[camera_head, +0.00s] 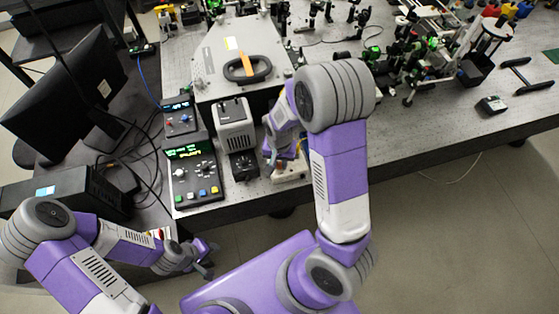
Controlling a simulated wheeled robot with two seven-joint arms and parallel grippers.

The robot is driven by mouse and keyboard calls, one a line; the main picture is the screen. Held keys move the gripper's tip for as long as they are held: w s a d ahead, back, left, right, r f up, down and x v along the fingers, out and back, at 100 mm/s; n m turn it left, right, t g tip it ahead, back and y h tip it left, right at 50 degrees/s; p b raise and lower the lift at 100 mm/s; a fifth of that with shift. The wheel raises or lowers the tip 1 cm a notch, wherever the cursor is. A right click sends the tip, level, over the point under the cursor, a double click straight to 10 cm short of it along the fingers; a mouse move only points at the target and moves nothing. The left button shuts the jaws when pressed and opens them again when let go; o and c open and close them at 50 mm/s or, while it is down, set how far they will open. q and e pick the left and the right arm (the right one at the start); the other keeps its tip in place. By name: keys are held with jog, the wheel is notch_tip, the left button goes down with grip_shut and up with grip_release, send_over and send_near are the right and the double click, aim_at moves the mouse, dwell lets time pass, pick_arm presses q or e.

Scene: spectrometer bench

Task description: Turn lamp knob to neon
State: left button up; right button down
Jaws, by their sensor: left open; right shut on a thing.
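My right gripper (281,156) comes down at the bench's front edge over a small pale box (292,176). It is shut on what appears to be the lamp knob on that box; the fingers and arm hide the knob, so its pointer and any neon mark cannot be read. The grey vented lamp housing (234,122) stands just left of this gripper on the bench. My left gripper (207,260) is open and empty, low in front of the bench, well away from the box.
A black control unit (192,172) with a green display, knobs and coloured buttons stands left of the lamp housing. A smaller display unit (180,117) is behind it. A monitor (72,90) is at left. Optics crowd the back; the bench's right front is mostly clear.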

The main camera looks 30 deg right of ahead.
aim_at(279, 164)
jog(key=shift+m, duration=1)
jog(key=c, duration=1)
grip_release()
jog(key=shift+r, duration=0.1)
notch_tip(279, 164, up, 8)
jog(key=shift+f+p, duration=0.25)
jog(key=shift+p, duration=0.6)
